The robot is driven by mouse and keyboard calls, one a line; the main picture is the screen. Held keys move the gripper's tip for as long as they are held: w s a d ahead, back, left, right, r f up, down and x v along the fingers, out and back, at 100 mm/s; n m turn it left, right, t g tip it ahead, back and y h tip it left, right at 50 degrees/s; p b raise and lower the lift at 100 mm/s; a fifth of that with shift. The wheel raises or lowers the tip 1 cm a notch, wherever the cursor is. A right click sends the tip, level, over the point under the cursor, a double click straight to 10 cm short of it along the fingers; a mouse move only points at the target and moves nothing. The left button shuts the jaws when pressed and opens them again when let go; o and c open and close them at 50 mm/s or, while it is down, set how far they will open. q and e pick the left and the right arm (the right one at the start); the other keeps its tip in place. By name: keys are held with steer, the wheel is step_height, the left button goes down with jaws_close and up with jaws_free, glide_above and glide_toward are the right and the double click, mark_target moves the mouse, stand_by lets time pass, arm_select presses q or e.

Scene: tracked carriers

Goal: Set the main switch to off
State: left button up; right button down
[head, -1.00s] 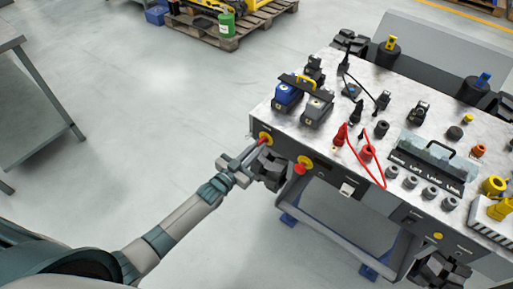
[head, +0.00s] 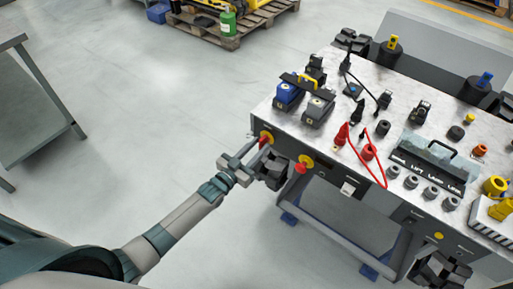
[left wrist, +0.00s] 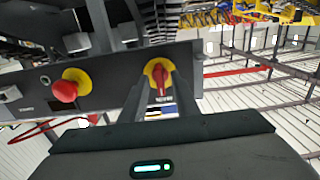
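The main switch (head: 265,138) is a red rotary handle on a yellow round plate at the left end of the cart's front panel. In the left wrist view the switch (left wrist: 160,78) stands straight ahead, its red handle roughly upright in the picture. My left gripper (head: 249,156) is at the panel in front of it. In the left wrist view the fingers of my left gripper (left wrist: 160,92) are apart, one on each side of the handle. I cannot tell whether they touch it.
A red mushroom button (head: 301,167) on a yellow plate sits close to the right of the switch; it also shows in the left wrist view (left wrist: 65,91). Plugs, red cables and sockets crowd the cart's top (head: 335,102). Floor to the left is clear up to a grey table (head: 35,100).

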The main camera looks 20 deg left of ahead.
arm_select(q)
steer(key=shift+s, duration=0.15)
